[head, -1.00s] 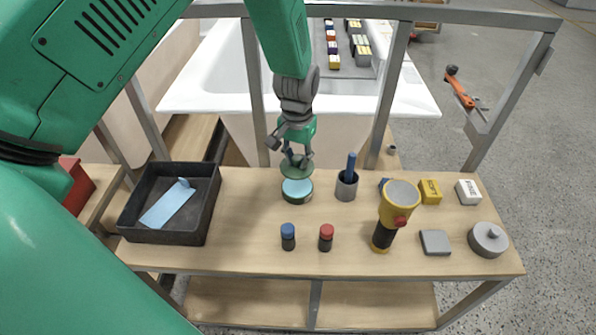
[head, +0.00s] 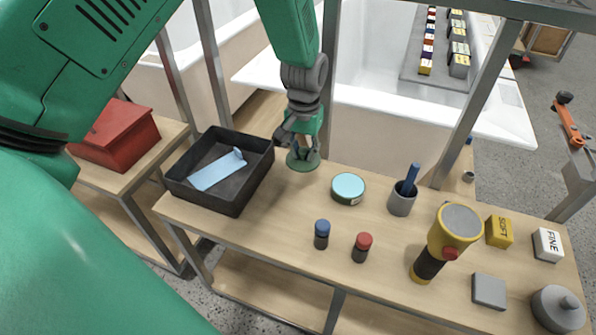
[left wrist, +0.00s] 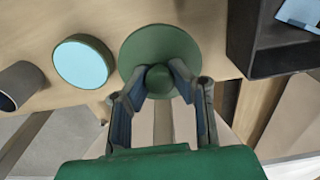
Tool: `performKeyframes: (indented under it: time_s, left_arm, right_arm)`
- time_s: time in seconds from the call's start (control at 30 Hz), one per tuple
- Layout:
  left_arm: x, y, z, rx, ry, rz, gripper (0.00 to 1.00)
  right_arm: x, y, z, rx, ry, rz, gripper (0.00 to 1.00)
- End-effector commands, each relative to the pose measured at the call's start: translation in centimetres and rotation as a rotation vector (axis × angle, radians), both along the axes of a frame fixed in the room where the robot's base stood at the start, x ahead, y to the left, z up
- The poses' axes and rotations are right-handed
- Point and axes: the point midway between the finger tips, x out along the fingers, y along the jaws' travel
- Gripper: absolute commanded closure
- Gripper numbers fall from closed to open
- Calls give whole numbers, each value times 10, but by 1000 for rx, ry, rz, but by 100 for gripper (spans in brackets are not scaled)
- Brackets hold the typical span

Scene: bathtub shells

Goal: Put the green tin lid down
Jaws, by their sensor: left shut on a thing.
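My left gripper (head: 303,150) is shut on the knob of the green tin lid (head: 303,162), a round dark green disc. In the left wrist view the lid (left wrist: 160,48) shows beyond the fingers (left wrist: 160,82), which close on its round knob. The lid is between the black tray and the open tin (head: 348,188), near the table's back edge. I cannot tell whether it touches the tabletop. The tin is round and green, with pale blue contents, and it also shows in the left wrist view (left wrist: 82,62). My right gripper is not in view.
A black tray (head: 210,200) with a light blue scraper stands left. A grey cup (head: 402,202), two small bottles (head: 321,236), a yellow torch (head: 450,240) and several blocks stand right. Bare wood (head: 285,205) lies in front of the lid.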

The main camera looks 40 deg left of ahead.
Motion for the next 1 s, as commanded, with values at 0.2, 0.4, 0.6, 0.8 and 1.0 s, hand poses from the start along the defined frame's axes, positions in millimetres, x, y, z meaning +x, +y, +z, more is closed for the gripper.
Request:
performKeyframes:
  time_s: [0.2, 0.4, 0.6, 0.8, 1.0]
  left_arm:
    - [0, -2, -31, 2, -1, 0, 100]
    - [0, -5, -49, 7, 1, -1, 100]
    - [0, -4, -71, 5, -1, -1, 100]
    - [0, -1, -70, 2, -1, 0, 100]
    - [0, -2, -72, 3, 0, 0, 62]
  right_arm:
    - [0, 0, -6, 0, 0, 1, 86]
    - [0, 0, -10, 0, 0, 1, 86]
    - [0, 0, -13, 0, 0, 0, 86]
    - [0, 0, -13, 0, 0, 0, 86]
    - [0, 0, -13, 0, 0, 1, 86]
